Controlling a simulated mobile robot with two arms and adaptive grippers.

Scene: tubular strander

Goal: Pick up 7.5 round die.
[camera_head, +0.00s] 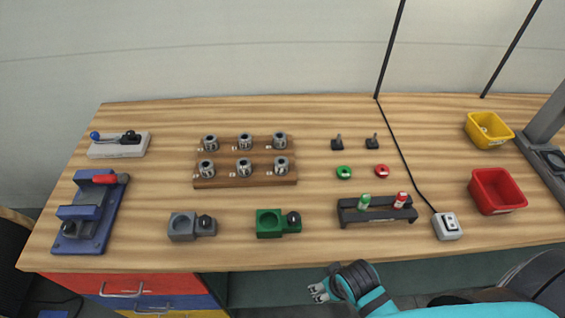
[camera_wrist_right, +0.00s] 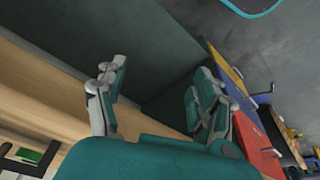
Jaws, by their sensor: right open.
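Several round metal dies stand in two rows on a wooden rack (camera_head: 245,180) left of the table's middle, such as a front middle die (camera_head: 243,167) and a back right die (camera_head: 279,140). Their size labels are too small to read, so I cannot tell which is the 7.5 die. My right gripper (camera_head: 318,292) is in front of the table's front edge, well apart from the rack. In the right wrist view my right gripper (camera_wrist_right: 160,72) is open with nothing between its fingers. My left gripper is not in view.
A grey holder (camera_head: 182,227) and a green holder (camera_head: 268,224) stand near the front edge. A black stand (camera_head: 376,215) with green and red tools, a white switch box (camera_head: 447,232), a red bin (camera_head: 496,191) and a yellow bin (camera_head: 487,139) are right. A blue fixture (camera_head: 88,230) is left.

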